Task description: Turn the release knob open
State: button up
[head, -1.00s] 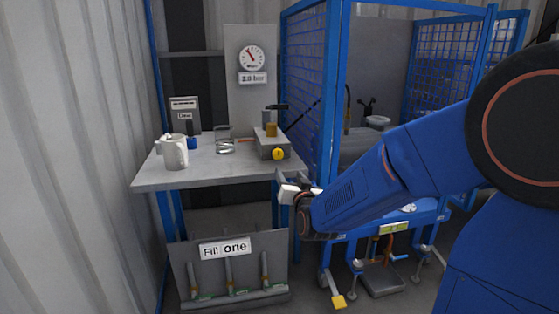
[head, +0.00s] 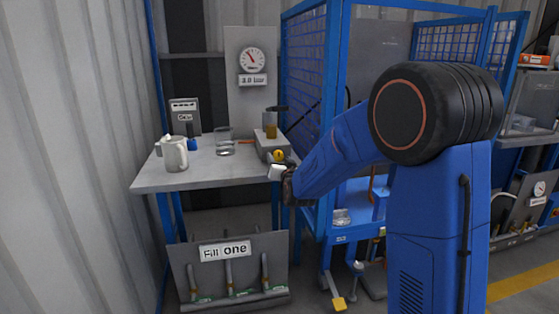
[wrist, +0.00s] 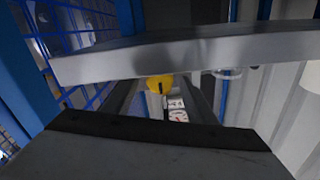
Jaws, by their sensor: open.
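The yellow release knob (head: 279,155) sits on the front of a grey box (head: 268,141) at the right end of the grey bench. In the wrist view the yellow knob (wrist: 160,84) shows a dark mark on its face and lies in the gap between the two jaws. My gripper (head: 277,173) is open, just below and in front of the knob at the bench's right front corner.
The bench (head: 215,176) also holds a white jug (head: 174,153) and a glass beaker (head: 224,141). A round gauge (head: 251,60) hangs on the panel behind. Blue mesh fencing (head: 305,90) stands close to the right. A "Fill one" panel (head: 228,270) stands below.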

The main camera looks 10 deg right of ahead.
jog(key=shift+w, duration=0.4)
jog(key=c, duration=1.1)
jog(key=shift+o, duration=0.2)
jog(key=shift+n, duration=0.4)
jog(key=n, duration=0.3)
jog(key=shift+n, duration=2.5)
